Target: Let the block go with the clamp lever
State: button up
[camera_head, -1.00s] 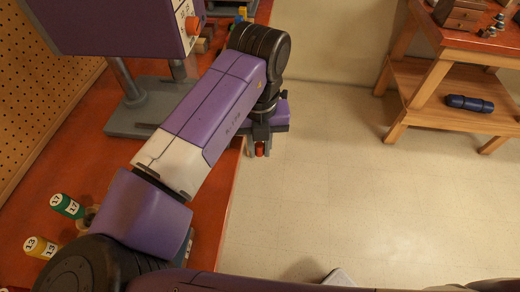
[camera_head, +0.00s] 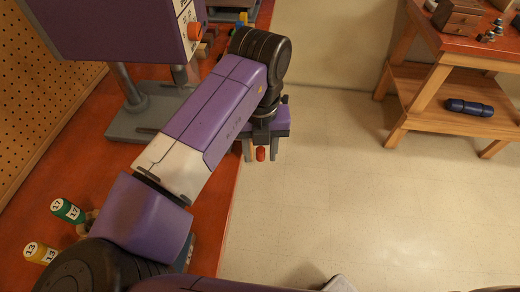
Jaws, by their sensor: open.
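My gripper (camera_head: 262,154) points down just past the right edge of the red bench top, its two grey fingers apart. A small red knob-like piece (camera_head: 261,154) shows between the fingers, with a gap on each side. It may be the end of the clamp lever, but I cannot tell for sure. The clamp's body and the block cannot be made out; my arm covers much of that part of the bench.
A purple machine (camera_head: 120,30) with an orange knob (camera_head: 194,31) stands on a grey base (camera_head: 150,112). Numbered green (camera_head: 67,209) and yellow (camera_head: 40,252) cylinders are at lower left. A wooden table (camera_head: 440,75) stands at upper right. The floor between is clear.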

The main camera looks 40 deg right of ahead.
jog(key=shift+r, duration=3.9)
